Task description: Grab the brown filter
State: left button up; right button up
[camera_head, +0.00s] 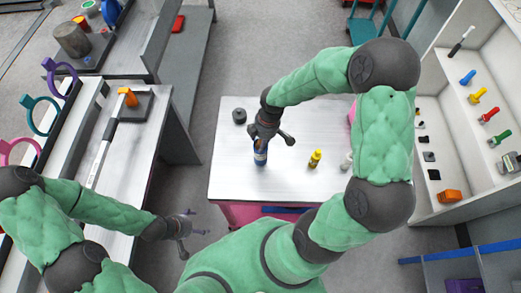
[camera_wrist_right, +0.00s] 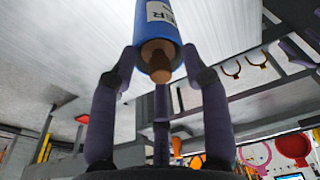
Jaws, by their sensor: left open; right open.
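No part is clearly labelled as a brown filter. A brown-grey cylinder (camera_head: 72,39) stands on the bench at the upper left, far from both grippers. In the right wrist view the blue bottle (camera_wrist_right: 158,35) shows a white label and a brown tip (camera_wrist_right: 157,62) pointing into my right gripper (camera_wrist_right: 160,90). Its three fingers are open around the tip; contact is unclear. My left gripper (camera_head: 192,227) is open and empty, over the floor between bench and table.
The white table (camera_head: 230,185) also holds a dark round part (camera_head: 239,115), a yellow bottle (camera_head: 315,158) and a whitish one (camera_head: 346,161). Shelves with coloured tools stand at the right.

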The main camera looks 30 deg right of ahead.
grip_shut()
jog(key=shift+r, duration=0.1)
